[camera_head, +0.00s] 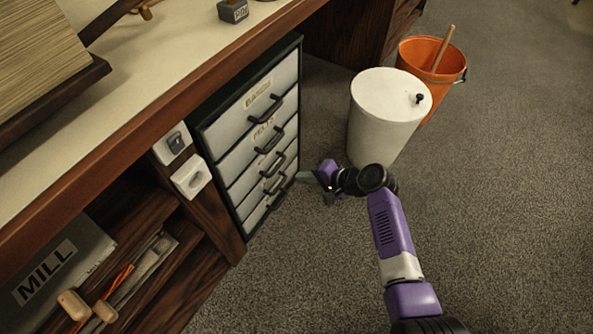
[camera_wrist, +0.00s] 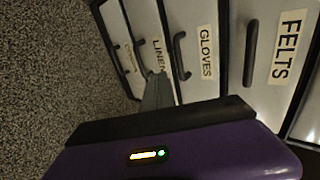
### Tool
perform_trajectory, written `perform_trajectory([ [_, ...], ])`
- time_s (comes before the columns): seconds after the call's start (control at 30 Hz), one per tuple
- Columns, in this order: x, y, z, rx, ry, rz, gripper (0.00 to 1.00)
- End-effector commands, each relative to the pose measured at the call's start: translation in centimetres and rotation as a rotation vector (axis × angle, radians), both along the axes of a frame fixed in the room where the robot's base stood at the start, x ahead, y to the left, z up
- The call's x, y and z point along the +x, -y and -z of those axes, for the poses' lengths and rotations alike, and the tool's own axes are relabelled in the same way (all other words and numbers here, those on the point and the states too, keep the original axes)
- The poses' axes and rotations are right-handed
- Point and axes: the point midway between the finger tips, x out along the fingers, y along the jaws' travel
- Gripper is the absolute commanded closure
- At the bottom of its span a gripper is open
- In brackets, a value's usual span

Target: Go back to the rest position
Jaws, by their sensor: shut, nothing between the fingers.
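My purple arm reaches forward over the carpet in the head view. My gripper (camera_head: 306,177) is at its end, close to the front of the drawer unit (camera_head: 258,125). In the wrist view my gripper (camera_wrist: 158,92) shows as narrow grey fingers pressed together, with nothing visible between them. They point toward the lower drawers, near the one labelled LINEN (camera_wrist: 146,45). I cannot tell whether the tips touch a handle. The GLOVES drawer (camera_wrist: 195,50) and the FELTS drawer (camera_wrist: 265,50) are beside it. All visible drawers look closed.
A white lidded bin (camera_head: 385,115) stands just beyond my gripper, with an orange bucket (camera_head: 425,70) behind it. The desk (camera_head: 150,110) overhangs on the left, with wall switches and a shelf below. Carpet (camera_head: 510,190) to the right is clear.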

Motion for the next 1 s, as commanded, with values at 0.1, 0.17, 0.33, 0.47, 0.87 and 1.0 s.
perform_trajectory([
  [0.1,-1.1,1.6,-1.9,0.000,0.000,0.004,1.00],
  [0.17,-1.6,2.2,-2.4,0.000,-0.002,0.003,1.00],
  [0.33,-2.6,3.6,-3.6,0.000,0.000,0.003,1.00],
  [0.47,-3.0,4.1,-3.8,0.000,-0.001,0.001,1.00],
  [0.87,-2.0,4.8,-4.0,-0.026,0.043,0.024,1.00],
  [1.0,0.9,6.9,-6.3,-0.111,0.176,0.085,1.00],
])
